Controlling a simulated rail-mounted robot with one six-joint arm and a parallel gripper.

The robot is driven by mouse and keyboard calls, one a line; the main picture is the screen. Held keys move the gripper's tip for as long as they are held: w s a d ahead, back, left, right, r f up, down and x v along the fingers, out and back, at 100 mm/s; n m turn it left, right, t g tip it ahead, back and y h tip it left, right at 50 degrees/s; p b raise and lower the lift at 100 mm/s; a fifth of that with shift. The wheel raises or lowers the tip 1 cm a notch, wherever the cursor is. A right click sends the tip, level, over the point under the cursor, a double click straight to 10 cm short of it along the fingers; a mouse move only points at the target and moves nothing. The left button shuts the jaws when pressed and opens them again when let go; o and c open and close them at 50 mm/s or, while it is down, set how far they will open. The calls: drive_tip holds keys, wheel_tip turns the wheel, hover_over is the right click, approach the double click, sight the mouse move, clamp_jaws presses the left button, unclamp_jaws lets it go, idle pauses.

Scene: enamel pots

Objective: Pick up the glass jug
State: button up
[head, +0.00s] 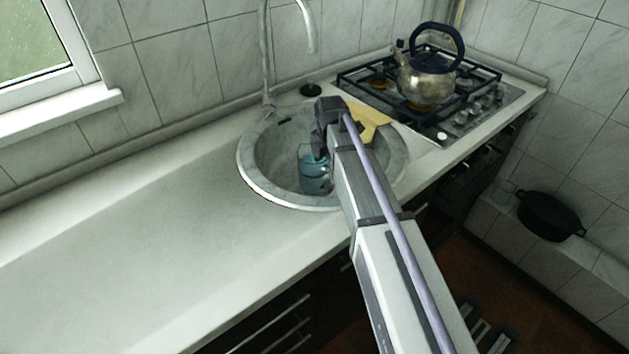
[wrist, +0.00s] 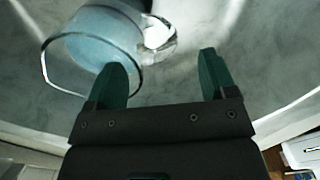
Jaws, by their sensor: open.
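The glass jug (head: 314,178) is bluish and see-through and stands inside the round grey sink (head: 254,168). My arm partly covers it and the sink in the head view. In the wrist view the jug (wrist: 100,38) is at the upper left, with a clear handle on its right side and a thin rim loop at its left. My gripper (wrist: 163,68) is open, its two green fingers apart with nothing between them. The left fingertip overlaps the jug's lower right part in the picture; I cannot tell if they touch.
A yellow piece (head: 368,118) lies at the sink's back right. A tap (head: 308,28) rises behind the sink, near a black disc (head: 310,90). A kettle (head: 430,82) stands on the gas hob (head: 462,127). The left worktop (head: 130,235) is clear. A black pot (head: 550,216) sits on a lower ledge.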

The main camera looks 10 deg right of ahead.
sight(318, 174)
wheel_tip(318, 174, down, 5)
drive_tip(key=b, duration=0.5)
drive_tip(key=shift+w+d+f, duration=0.1)
drive_tip(key=shift+w+f, duration=0.05)
drive_tip(key=shift+f, duration=0.05)
drive_tip(key=shift+r, duration=0.25)
clamp_jaws()
